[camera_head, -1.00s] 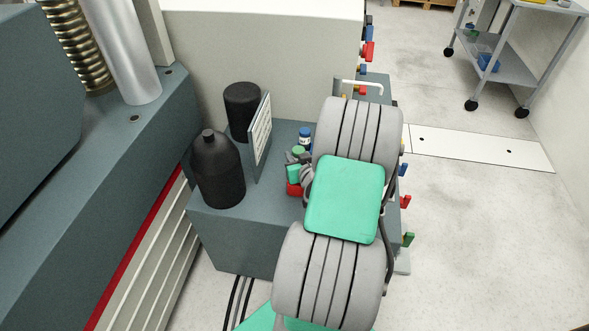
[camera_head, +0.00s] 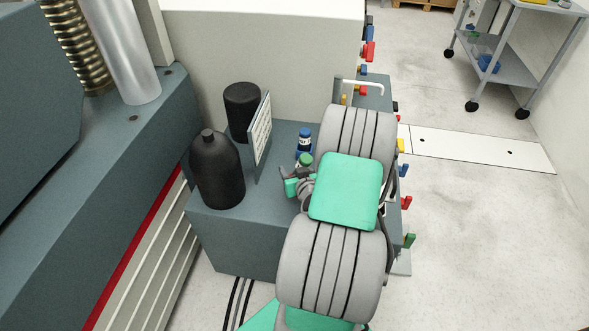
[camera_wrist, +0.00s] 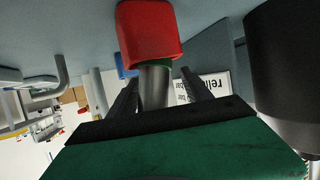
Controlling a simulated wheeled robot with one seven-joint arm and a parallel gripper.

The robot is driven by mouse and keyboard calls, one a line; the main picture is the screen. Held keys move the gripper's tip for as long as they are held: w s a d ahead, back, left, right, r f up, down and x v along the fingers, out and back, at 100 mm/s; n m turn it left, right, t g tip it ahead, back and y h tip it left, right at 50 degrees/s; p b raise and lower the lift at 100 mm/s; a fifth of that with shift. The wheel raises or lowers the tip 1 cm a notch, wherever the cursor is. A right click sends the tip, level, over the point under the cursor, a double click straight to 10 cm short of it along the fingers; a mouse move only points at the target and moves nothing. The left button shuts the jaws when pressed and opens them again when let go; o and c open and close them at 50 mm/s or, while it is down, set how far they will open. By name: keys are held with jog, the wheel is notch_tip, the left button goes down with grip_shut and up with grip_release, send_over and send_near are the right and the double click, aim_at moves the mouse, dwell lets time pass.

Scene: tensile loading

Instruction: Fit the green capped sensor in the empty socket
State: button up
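The green capped sensor shows in the head view as a green cap (camera_head: 303,160) at the left of my wrist, just in front of a blue-capped part. In the wrist view, a silver cylinder (camera_wrist: 155,88) with a green band (camera_wrist: 156,64) lies between my two dark fingers. My gripper (camera_wrist: 160,80) appears shut on this silver part. A red block (camera_wrist: 148,30) covers part of the green band in the wrist view. I cannot make out the empty socket; my wrist and gripper hide part of the cabinet top.
The blue-capped part (camera_head: 305,138) stands close behind the green cap. A black bottle (camera_head: 217,170), a black cylinder (camera_head: 242,108) and an upright label plate (camera_head: 260,132) stand to the left on the grey cabinet (camera_head: 232,238). Coloured handles line the cabinet's right side.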

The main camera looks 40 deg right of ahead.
jog(key=v, duration=1.1)
jog(key=w+a+r+n+g+y, duration=0.1)
jog(key=w+a+n+g+y, duration=0.2)
jog(key=a, duration=0.5)
jog(key=w+a+n+g+y, duration=0.1)
jog(key=w+a+n+y, duration=0.2)
jog(key=a, duration=0.6)
jog(key=s+a+r+g, duration=0.4)
jog(key=a, duration=0.2)
jog(key=s+a+r+m+g, duration=0.1)
jog(key=s+a+r+g, duration=0.1)
jog(key=s+a+r, duration=0.3)
notch_tip(320, 180, up, 18)
jog(key=t+p, duration=0.1)
jog(key=p, duration=1.4)
jog(key=shift+w+d+r+p, duration=0.15)
jog(key=shift+d+r+p, duration=0.05)
jog(key=shift+p, duration=0.15)
